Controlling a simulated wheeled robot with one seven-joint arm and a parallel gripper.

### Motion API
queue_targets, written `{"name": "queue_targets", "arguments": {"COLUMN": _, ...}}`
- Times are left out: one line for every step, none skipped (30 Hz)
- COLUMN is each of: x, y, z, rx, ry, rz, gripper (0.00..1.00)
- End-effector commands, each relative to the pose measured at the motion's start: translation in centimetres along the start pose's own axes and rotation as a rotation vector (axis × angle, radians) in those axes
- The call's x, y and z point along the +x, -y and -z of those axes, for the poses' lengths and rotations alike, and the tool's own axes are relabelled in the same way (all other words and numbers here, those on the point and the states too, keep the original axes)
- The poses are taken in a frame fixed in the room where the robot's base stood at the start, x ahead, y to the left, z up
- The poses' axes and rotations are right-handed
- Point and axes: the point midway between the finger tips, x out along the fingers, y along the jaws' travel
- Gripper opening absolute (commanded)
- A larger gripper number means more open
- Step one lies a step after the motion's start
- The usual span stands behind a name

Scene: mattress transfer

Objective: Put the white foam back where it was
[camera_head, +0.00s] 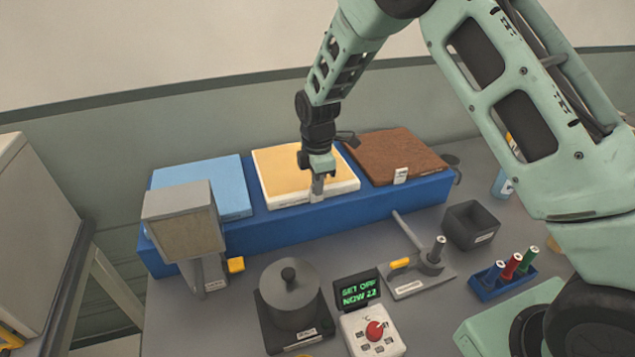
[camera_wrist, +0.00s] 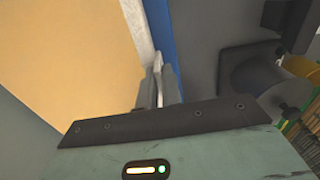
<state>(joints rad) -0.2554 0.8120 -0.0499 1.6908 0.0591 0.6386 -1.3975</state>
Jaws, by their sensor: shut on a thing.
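The white foam (camera_head: 275,200) is a slab with a tan-yellow top and white sides. It lies in the middle of the long blue stand (camera_head: 290,232), between a light blue slab (camera_head: 215,187) and a brown slab (camera_head: 395,155). My gripper (camera_head: 317,190) points down at the foam's front edge and is shut on it, around where a white tag shows. In the wrist view, the foam's tan top (camera_wrist: 70,60) fills the left, and the gripper fingers (camera_wrist: 163,85) are close together at its white edge. The exact grip is partly hidden.
In front of the stand are a grey pot (camera_head: 289,295), a control box with red knob (camera_head: 373,330), a small display (camera_head: 357,290), a lever fixture (camera_head: 420,275), a black bin (camera_head: 470,225) and a marker rack (camera_head: 505,280). A grey box on a post (camera_head: 185,220) stands left.

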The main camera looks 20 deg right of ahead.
Motion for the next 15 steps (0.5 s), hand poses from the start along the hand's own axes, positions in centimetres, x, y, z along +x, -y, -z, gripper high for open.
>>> {"name": "queue_targets", "arguments": {"x": 0.28, "y": -0.01, "z": -0.01, "rx": 0.000, "ry": 0.000, "rz": 0.000, "gripper": 0.00}}
{"name": "queue_targets", "arguments": {"x": 0.29, "y": 0.00, "z": -0.01, "rx": 0.000, "ry": 0.000, "rz": 0.000, "gripper": 0.09}}
{"name": "queue_targets", "arguments": {"x": 0.20, "y": -0.01, "z": 0.00, "rx": 0.000, "ry": 0.000, "rz": 0.000, "gripper": 0.21}}
{"name": "queue_targets", "arguments": {"x": 0.19, "y": 0.00, "z": 0.00, "rx": 0.000, "ry": 0.000, "rz": 0.000, "gripper": 0.28}}
{"name": "queue_targets", "arguments": {"x": 0.19, "y": 0.00, "z": -0.01, "rx": 0.000, "ry": 0.000, "rz": 0.000, "gripper": 0.28}}
{"name": "queue_targets", "arguments": {"x": 0.19, "y": 0.00, "z": -0.01, "rx": 0.000, "ry": 0.000, "rz": 0.000, "gripper": 0.28}}
{"name": "queue_targets", "arguments": {"x": 0.19, "y": 0.00, "z": -0.01, "rx": 0.000, "ry": 0.000, "rz": 0.000, "gripper": 0.28}}
{"name": "queue_targets", "arguments": {"x": 0.19, "y": 0.00, "z": -0.01, "rx": 0.000, "ry": 0.000, "rz": 0.000, "gripper": 0.28}}
{"name": "queue_targets", "arguments": {"x": 0.18, "y": 0.00, "z": -0.01, "rx": 0.000, "ry": 0.000, "rz": 0.000, "gripper": 0.28}}
{"name": "queue_targets", "arguments": {"x": 0.18, "y": 0.00, "z": -0.01, "rx": 0.000, "ry": 0.000, "rz": 0.000, "gripper": 0.28}}
{"name": "queue_targets", "arguments": {"x": 0.17, "y": 0.00, "z": 0.00, "rx": 0.000, "ry": 0.000, "rz": 0.000, "gripper": 0.28}}
{"name": "queue_targets", "arguments": {"x": 0.12, "y": -0.01, "z": 0.00, "rx": 0.000, "ry": 0.000, "rz": 0.000, "gripper": 0.28}}
{"name": "queue_targets", "arguments": {"x": 0.01, "y": -0.01, "z": 0.00, "rx": 0.000, "ry": 0.000, "rz": 0.000, "gripper": 0.28}}
{"name": "queue_targets", "arguments": {"x": -0.16, "y": -0.01, "z": 0.00, "rx": 0.000, "ry": 0.000, "rz": 0.000, "gripper": 0.28}}
{"name": "queue_targets", "arguments": {"x": -0.36, "y": -0.04, "z": 0.00, "rx": 0.000, "ry": 0.000, "rz": -0.001, "gripper": 0.28}}
